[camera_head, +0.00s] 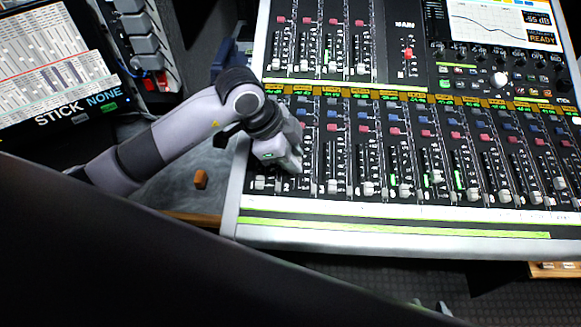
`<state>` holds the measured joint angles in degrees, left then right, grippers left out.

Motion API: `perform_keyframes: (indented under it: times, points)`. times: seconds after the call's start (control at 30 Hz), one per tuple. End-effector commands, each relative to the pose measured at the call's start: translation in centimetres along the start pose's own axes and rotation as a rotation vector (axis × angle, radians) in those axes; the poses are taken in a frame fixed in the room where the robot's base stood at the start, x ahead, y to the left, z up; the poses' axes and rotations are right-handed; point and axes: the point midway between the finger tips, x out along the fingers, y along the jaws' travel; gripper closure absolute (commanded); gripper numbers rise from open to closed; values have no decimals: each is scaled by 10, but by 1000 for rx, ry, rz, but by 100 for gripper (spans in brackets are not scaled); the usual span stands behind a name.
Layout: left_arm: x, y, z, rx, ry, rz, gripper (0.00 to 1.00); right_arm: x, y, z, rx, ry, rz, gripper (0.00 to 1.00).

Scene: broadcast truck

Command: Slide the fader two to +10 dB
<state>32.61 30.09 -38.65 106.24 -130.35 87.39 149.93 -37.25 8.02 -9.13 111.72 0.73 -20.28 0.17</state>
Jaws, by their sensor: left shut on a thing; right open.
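The mixing console (400,215) fills the middle and right, with a row of channel faders along its lower half. My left gripper (288,168) points down over the strips at the lower left end of this row. It is shut on a small fader cap, which its fingers mostly hide. I cannot read which number that fader bears or the level at which it stands. Pale fader caps (332,187) sit low in the neighbouring strips. My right gripper (431,306) shows only as small tips at the bottom edge, apart and empty, well away from the console.
A screen (50,60) stands at the upper left, beside a panel of grey and red switches (145,45). A small orange-brown block (201,179) is left of the console. An upper fader bank (320,45) lies behind. Dark floor (380,270) shows in front.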

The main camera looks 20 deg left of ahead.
Motion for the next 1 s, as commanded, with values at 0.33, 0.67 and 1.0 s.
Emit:
perform_keyframes:
  times: [0.33, 0.67, 1.0]
  points:
    - [0, -56, 0, -2, -1, -2, 100, 2, 0, 2, -1, 0, 0, 57]
    - [-1, -67, 0, -1, 2, -5, 100, 2, 0, 2, -1, 0, 0, 57]
    - [-2, -67, 0, -1, 2, -7, 49, 2, 0, 2, -1, 0, 0, 57]
